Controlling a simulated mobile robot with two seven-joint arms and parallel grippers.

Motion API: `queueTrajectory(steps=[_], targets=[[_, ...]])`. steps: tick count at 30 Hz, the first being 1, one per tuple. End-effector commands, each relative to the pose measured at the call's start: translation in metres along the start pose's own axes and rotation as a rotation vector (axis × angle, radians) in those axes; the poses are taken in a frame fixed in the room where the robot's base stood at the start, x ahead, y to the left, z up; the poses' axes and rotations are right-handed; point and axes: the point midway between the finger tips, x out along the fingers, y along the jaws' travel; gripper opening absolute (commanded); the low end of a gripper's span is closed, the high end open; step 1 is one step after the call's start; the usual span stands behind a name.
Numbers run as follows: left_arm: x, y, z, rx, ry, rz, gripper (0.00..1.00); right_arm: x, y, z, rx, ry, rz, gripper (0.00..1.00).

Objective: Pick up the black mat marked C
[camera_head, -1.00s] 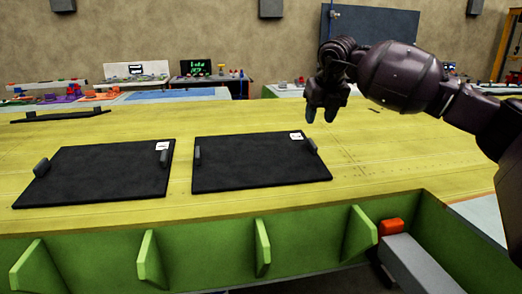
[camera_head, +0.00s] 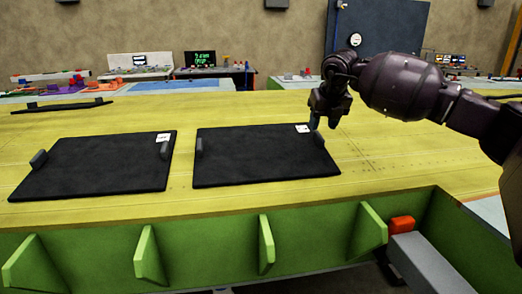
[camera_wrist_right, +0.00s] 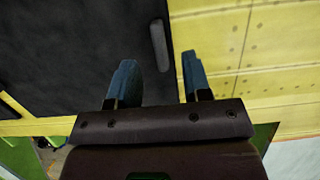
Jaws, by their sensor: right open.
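Two black mats with upright grey end handles lie flat on the yellow wing surface: the right mat (camera_head: 262,160) and the left mat (camera_head: 95,168). Each has a small white label at its far right corner, too small to read, so I cannot tell which is C. My right gripper (camera_head: 323,120) is open and empty, just above the right mat's right handle (camera_head: 318,139). In the right wrist view, my gripper (camera_wrist_right: 158,75) points down, with a grey handle (camera_wrist_right: 158,43) on the mat (camera_wrist_right: 70,55) ahead of and between its fingers. My left gripper is out of view.
A third dark mat (camera_head: 60,107) lies at the far left edge of the yellow surface (camera_head: 185,205). A green ribbed frame (camera_head: 200,245) runs along the front, with a red block (camera_head: 402,224) at its right. Benches with equipment stand behind.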

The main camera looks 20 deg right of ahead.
Motion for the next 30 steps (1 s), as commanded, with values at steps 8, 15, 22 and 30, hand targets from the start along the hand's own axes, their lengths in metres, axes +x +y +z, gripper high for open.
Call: queueTrajectory(steps=[8, 15, 22, 30], targets=[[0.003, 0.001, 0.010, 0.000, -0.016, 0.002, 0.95, 0.040, 0.001, -0.002, 0.000, 0.004, 0.000, 0.45], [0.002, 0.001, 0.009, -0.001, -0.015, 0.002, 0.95, 0.043, 0.001, -0.001, 0.000, 0.002, 0.000, 0.45], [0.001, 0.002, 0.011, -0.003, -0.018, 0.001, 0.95, 0.043, 0.001, -0.001, 0.000, 0.002, 0.000, 0.16], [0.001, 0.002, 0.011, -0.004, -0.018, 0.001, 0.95, 0.043, 0.001, -0.001, 0.000, 0.002, 0.000, 0.00]])
